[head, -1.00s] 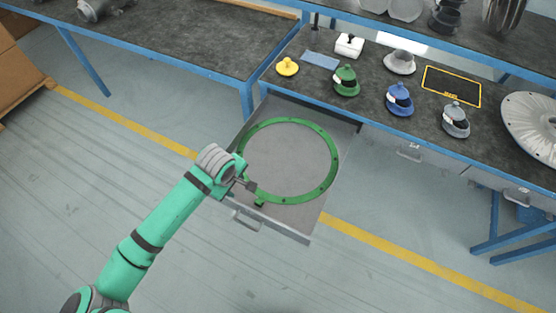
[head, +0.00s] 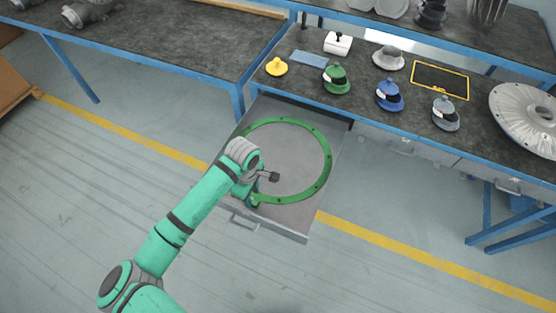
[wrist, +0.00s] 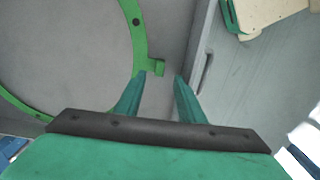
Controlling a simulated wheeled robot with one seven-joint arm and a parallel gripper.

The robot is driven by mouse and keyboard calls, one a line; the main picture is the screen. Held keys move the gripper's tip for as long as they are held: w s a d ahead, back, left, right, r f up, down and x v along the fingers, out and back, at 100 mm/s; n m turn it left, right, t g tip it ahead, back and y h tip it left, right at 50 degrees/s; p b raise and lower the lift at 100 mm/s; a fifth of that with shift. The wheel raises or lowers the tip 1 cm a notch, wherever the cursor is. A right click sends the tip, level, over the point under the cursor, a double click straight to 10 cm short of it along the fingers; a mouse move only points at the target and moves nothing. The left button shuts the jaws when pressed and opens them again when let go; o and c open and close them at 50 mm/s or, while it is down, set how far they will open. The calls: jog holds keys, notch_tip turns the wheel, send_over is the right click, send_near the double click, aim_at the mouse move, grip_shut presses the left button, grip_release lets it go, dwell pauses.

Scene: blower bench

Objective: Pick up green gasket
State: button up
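The green gasket (head: 328,170) is a large thin ring with dark holes, lying flat in the open grey drawer (head: 290,222). In the wrist view the ring (wrist: 137,40) shows at the left, with a small green tab (wrist: 157,67) sticking out from its edge. My gripper (wrist: 162,76) is open and empty. Its two fingertips point toward the tab, which shows just beyond and between them. I cannot tell whether they touch it. In the head view my gripper (head: 253,200) is low over the near-left part of the ring and partly hides it.
The drawer's front handle (head: 244,224) is close to my gripper. On the bench behind stand a yellow knob (head: 277,67) and green (head: 337,80), blue (head: 389,95) and grey (head: 446,114) capped parts. The floor left of the drawer is clear.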

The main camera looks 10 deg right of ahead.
aim_at(254, 203)
jog(key=shift+d+f, duration=0.15)
jog(key=shift+f, duration=2.4)
grip_shut()
